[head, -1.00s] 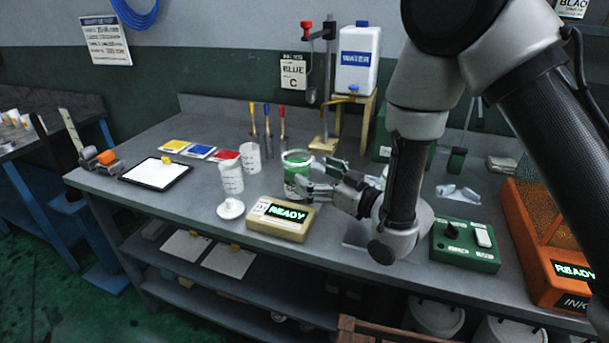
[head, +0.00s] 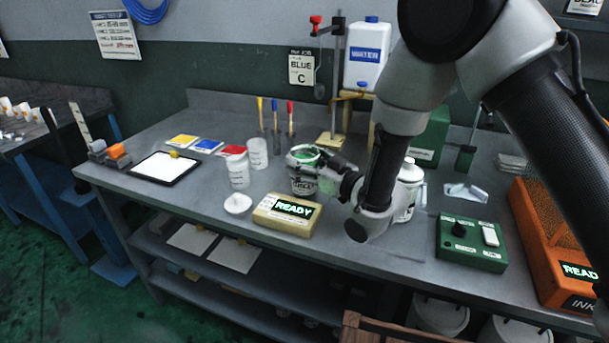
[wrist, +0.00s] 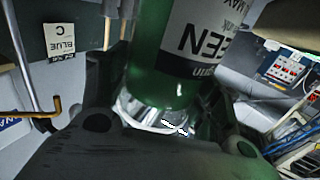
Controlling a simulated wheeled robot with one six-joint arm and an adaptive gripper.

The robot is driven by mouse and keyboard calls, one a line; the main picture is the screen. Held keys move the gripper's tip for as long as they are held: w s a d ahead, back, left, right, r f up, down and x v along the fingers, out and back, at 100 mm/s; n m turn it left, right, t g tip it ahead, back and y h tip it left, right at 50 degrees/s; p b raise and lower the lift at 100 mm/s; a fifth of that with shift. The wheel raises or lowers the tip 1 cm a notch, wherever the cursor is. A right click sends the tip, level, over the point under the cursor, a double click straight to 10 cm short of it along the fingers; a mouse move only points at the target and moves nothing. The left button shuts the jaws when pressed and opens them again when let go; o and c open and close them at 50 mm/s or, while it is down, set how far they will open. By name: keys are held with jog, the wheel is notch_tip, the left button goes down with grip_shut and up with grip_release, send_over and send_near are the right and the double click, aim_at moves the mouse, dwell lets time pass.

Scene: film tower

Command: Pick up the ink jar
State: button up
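The ink jar (head: 303,184) is a round jar with green at its top and a pale label. It is at the middle of the bench in the head view. In the wrist view it is large and green (wrist: 160,65), with upside-down letters that read GREEN in part. My gripper (head: 325,174) reaches it from the right, with its fingers on either side, and looks shut on it. My gripper's fingers (wrist: 163,115) flank the jar in the wrist view. Part of the far finger is hidden. I cannot tell whether the jar's base touches the bench.
A yellow READY scale (head: 287,214) stands in front of the jar. White cups (head: 238,172) and a white lid (head: 237,203) are to its left. A lidded white container (head: 408,192) is partly behind my arm. A green control box (head: 472,243) and an orange unit (head: 548,245) are at right.

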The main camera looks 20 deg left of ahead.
jog(key=c, duration=0.4)
jog(key=shift+o, duration=0.2)
jog(key=shift+r, duration=0.1)
